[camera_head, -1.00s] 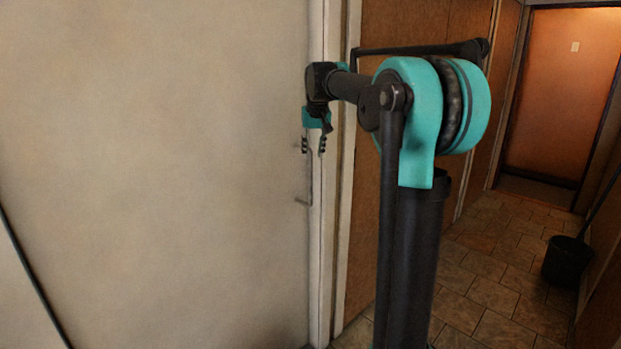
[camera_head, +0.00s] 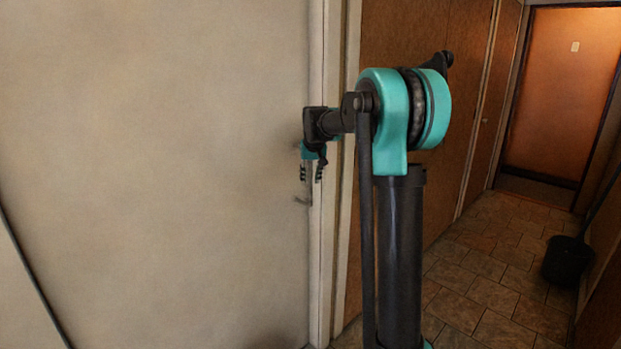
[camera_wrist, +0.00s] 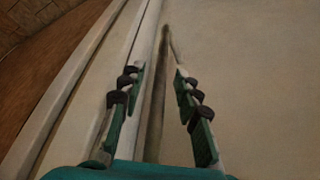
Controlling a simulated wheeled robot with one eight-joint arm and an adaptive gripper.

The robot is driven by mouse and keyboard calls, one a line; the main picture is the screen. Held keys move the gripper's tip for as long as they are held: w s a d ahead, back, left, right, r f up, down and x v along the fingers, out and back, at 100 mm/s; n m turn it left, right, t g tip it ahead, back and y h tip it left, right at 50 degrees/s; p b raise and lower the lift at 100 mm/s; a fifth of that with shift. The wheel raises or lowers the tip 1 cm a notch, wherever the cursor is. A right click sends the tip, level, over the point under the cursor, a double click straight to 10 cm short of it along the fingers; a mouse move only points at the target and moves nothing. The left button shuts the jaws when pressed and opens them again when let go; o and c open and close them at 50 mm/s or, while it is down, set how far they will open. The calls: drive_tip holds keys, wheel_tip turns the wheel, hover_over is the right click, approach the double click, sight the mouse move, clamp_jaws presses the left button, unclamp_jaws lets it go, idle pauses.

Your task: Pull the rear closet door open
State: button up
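The pale beige closet door (camera_head: 150,150) fills the left of the head view and looks shut against its frame. Its thin bar handle (camera_head: 302,200) is near the right edge, with the lower end visible and the rest hidden behind my fingers. My gripper (camera_head: 311,174) is at the handle, pointing down. In the wrist view the handle (camera_wrist: 154,115) runs lengthwise between the two green fingers of my gripper (camera_wrist: 158,74). The fingers are apart, one on each side of the bar, with visible gaps. The door (camera_wrist: 250,65) lies behind them.
A white door frame (camera_head: 328,250) borders the door on the right. Beyond it are brown wood panels (camera_head: 400,40) along the corridor. An orange door (camera_head: 560,90) closes the far end.

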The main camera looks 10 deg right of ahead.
clamp_jaws()
idle(0.3)
drive_tip(key=s+a, duration=1.5)
drive_tip(key=a, duration=0.5)
drive_tip(key=s+a, duration=1.5)
drive_tip(key=a, duration=0.6)
drive_tip(key=s+a, duration=1.5)
drive_tip(key=a, duration=0.5)
drive_tip(key=shift+a, duration=0.4)
unclamp_jaws()
drive_tip(key=shift+a, duration=0.1)
